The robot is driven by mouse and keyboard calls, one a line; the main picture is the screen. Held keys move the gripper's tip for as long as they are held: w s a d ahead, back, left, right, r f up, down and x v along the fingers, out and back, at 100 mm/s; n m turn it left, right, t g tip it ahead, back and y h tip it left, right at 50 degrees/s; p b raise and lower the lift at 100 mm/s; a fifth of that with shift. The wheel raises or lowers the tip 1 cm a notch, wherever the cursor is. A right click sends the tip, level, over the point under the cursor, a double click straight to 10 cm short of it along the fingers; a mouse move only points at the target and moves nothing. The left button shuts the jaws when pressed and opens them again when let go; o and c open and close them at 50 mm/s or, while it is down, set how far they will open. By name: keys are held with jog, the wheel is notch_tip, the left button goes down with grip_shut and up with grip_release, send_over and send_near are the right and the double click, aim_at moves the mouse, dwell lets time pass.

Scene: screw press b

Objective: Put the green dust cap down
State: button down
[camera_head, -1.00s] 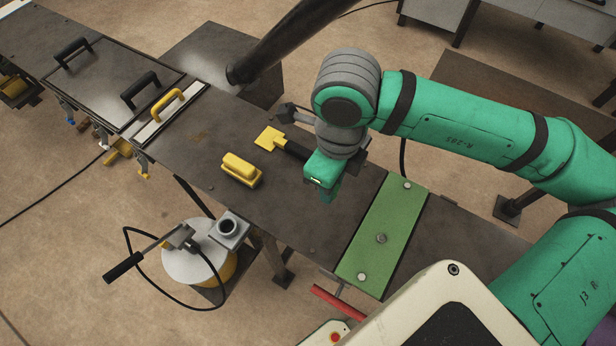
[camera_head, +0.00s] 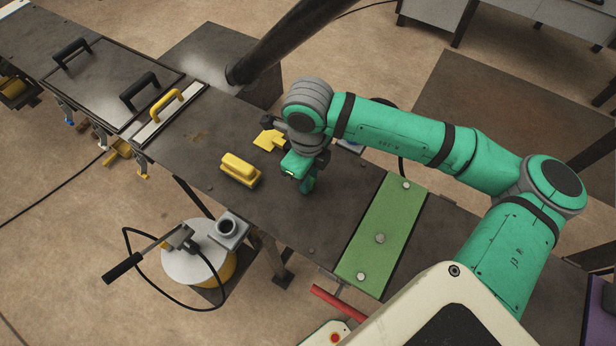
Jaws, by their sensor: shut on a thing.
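My gripper (camera_head: 306,184) points down over the dark bench top (camera_head: 340,205), between the yellow-handled block and the green plate. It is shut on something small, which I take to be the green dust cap. The cap is largely hidden by my green wrist and fingers, and I cannot tell its outline from them. I cannot tell whether it touches the bench top.
A yellow-handled block (camera_head: 240,170) lies left of my gripper. A yellow flat piece (camera_head: 268,139) lies behind it, partly covered by my arm. A green plate (camera_head: 383,235) with knobs crosses the bench on the right. The bench is bare in front of my gripper.

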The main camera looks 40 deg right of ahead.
jog(key=shift+f, duration=0.15)
jog(key=c, duration=1.6)
grip_release()
jog(key=shift+o, duration=0.2)
notch_tip(320, 180, up, 12)
jog(key=shift+s, duration=0.1)
